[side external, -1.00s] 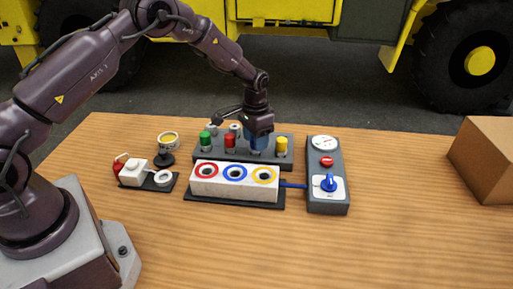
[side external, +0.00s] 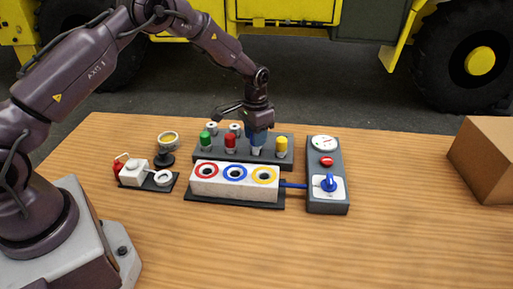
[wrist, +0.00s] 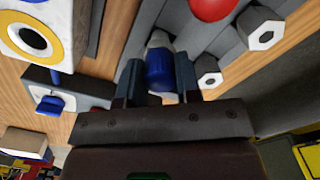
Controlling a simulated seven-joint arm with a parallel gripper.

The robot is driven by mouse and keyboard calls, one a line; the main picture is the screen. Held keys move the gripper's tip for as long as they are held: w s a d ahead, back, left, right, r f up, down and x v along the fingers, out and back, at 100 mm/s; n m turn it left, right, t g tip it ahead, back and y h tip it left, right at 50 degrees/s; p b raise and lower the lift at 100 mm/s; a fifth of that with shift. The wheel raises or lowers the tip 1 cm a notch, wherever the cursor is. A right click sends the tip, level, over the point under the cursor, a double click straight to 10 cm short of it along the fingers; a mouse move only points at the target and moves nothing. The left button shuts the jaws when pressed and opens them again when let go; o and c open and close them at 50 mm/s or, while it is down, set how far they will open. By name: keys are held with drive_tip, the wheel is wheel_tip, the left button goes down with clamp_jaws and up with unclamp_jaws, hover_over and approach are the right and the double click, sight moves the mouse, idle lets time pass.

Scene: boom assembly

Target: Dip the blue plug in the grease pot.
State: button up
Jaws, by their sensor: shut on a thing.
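My gripper (side external: 257,143) is shut on the blue plug (wrist: 160,72), which shows between the two fingers in the wrist view. Its pale tip points away from the gripper. In the side view the plug is over the dark rack (side external: 206,160), between the red and yellow plugs; its pale lower end shows there, but I cannot tell whether it is clear of the rack. The likely grease pot, a cup with yellow contents (side external: 168,138) on a black stand, is left of the rack, well apart from my gripper.
Green (side external: 205,141), red (side external: 230,142) and yellow (side external: 282,146) plugs stand in the rack. In front is a white block (side external: 222,190) with red, blue and yellow ringed holes. A control box (side external: 326,165) is at right, a small tray (side external: 150,187) at left. The front table is clear.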

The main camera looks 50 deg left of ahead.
drive_tip(key=shift+r, duration=2.65)
drive_tip(key=s+a+r+n, duration=0.25)
drive_tip(key=s+a, duration=0.45)
drive_tip(key=a, duration=0.4)
drive_tip(key=s+a+r+n, duration=0.1)
drive_tip(key=s+a+n, duration=0.2)
drive_tip(key=s+a, duration=0.55)
wheel_tip(320, 180, down, 6)
drive_tip(key=s+a, duration=0.1)
drive_tip(key=a, duration=0.1)
drive_tip(key=shift+s+f+n, duration=0.1)
drive_tip(key=shift+f+n, duration=0.15)
drive_tip(key=shift+f, duration=0.7)
drive_tip(key=shift+f, duration=0.75)
